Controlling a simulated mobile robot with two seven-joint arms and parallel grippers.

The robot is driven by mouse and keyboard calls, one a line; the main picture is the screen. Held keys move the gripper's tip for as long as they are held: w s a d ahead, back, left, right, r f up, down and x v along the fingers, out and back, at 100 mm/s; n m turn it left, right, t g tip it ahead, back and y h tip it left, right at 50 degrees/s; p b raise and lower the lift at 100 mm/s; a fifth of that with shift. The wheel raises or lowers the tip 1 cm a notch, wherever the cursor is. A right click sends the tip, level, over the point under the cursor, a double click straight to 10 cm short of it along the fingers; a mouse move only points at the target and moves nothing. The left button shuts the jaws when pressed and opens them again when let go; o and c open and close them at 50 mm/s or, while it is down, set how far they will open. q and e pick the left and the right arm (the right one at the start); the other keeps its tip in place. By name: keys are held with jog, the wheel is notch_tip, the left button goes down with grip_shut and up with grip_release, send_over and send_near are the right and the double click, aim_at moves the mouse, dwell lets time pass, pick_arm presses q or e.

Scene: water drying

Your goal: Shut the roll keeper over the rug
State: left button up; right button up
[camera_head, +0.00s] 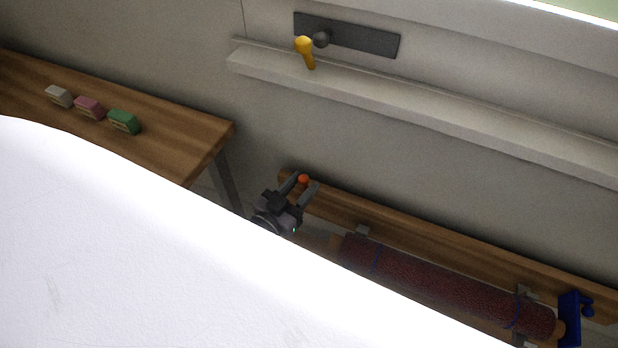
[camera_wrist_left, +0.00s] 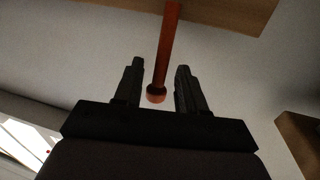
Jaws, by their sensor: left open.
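The rolled dark red rug (camera_head: 445,283), with blue bands around it, lies along a wooden board (camera_head: 420,235) by the wall. A blue piece with a knob (camera_head: 570,318) stands upright at its right end. An orange-red bar with a round end (camera_wrist_left: 160,60) shows in the left wrist view; its orange knob shows in the head view (camera_head: 303,179), near the board's left end. I cannot tell which piece is the keeper. My left gripper (camera_head: 305,187) is open, with the bar's round end between its fingers in the picture; contact is not clear. My right gripper is out of view.
A wooden table (camera_head: 185,125) at the left carries a white, a pink and a green block (camera_head: 124,121). A pale ledge (camera_head: 420,112) runs along the wall below a dark plate with a yellow handle (camera_head: 305,48). A large white surface hides the lower left.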

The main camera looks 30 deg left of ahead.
aim_at(303, 186)
pick_arm(q)
jog(key=shift+w+d, duration=0.15)
jog(key=shift+w, duration=0.65)
jog(key=shift+w+d, duration=0.1)
jog(key=shift+w, duration=0.65)
grip_shut()
